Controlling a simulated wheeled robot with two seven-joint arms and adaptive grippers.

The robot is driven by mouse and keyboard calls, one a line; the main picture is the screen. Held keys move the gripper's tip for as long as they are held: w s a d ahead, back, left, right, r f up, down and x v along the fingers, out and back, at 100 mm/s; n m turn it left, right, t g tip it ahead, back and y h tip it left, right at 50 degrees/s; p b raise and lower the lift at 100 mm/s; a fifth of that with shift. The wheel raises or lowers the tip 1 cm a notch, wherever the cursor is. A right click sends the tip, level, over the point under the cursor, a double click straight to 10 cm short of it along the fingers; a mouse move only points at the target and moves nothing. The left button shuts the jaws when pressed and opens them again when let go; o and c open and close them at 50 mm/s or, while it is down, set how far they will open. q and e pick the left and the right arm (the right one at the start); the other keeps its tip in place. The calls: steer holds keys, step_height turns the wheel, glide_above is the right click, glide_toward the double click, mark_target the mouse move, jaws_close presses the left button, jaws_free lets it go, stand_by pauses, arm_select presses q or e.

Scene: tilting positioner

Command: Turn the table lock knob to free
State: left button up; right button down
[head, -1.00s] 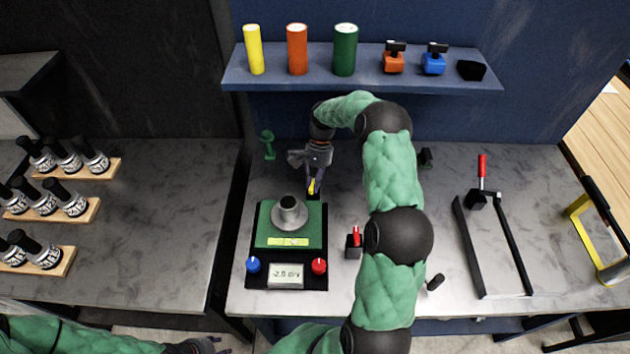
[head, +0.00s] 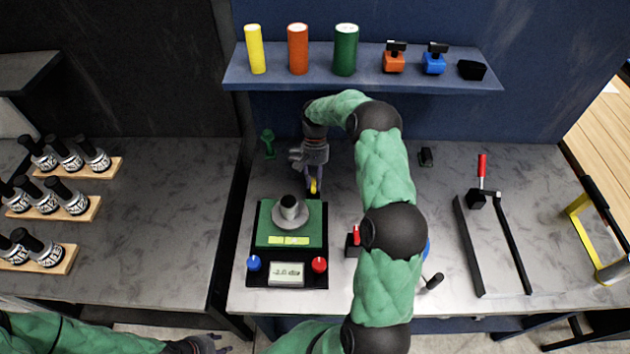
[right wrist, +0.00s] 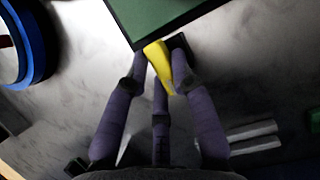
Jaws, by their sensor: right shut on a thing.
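The tilting positioner has a green table (head: 310,232) on a black base, with a grey round hub (head: 290,212) on top. A yellow lever-shaped knob (head: 314,186) stands at its back right edge; I take it as the table lock knob. It also shows in the right wrist view (right wrist: 157,60), beside the green table's corner. My right gripper (head: 314,180) reaches down from behind and is shut on the yellow knob; in the wrist view its purple fingers close around it (right wrist: 162,82). My left gripper (head: 212,346) is at the bottom edge, partly cut off.
A blue knob (head: 253,264), a red knob (head: 319,265) and a display (head: 286,274) sit on the positioner's front. A red-topped black block (head: 354,243) stands to its right, partly behind my arm. A shelf (head: 360,82) hangs behind. The bench's far right holds a black frame (head: 513,245).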

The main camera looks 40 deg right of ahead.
steer(key=c, duration=1)
jaws_free()
steer(key=shift+c, duration=0.2)
